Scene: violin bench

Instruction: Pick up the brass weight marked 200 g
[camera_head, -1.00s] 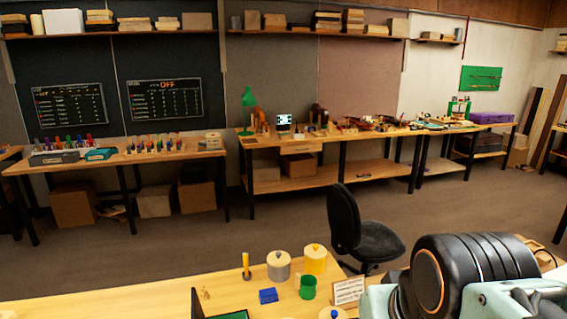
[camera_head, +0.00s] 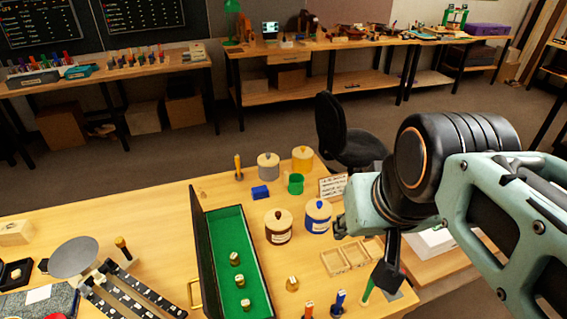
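Several small brass-coloured weights with pale tops are in view. One weight (camera_head: 235,258), a second (camera_head: 240,281) and a third (camera_head: 245,304) stand in an open green-lined case (camera_head: 228,226). Another weight (camera_head: 292,284) stands on the bench just right of the case. Their markings are too small to read, so I cannot tell which is the 200 g one. My gripper (camera_head: 366,252) is above the right part of the bench, to the right of the weights and apart from them. My arm partly hides it, and its finger opening is unclear.
Brown (camera_head: 278,232) and blue (camera_head: 318,223) lidded jars stand between case and gripper. A wooden compartment tray (camera_head: 344,262) and upright coloured-handled tools (camera_head: 340,299) are nearby. A round grey plate (camera_head: 74,257) is at left. The bench (camera_head: 150,221) behind it is clear.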

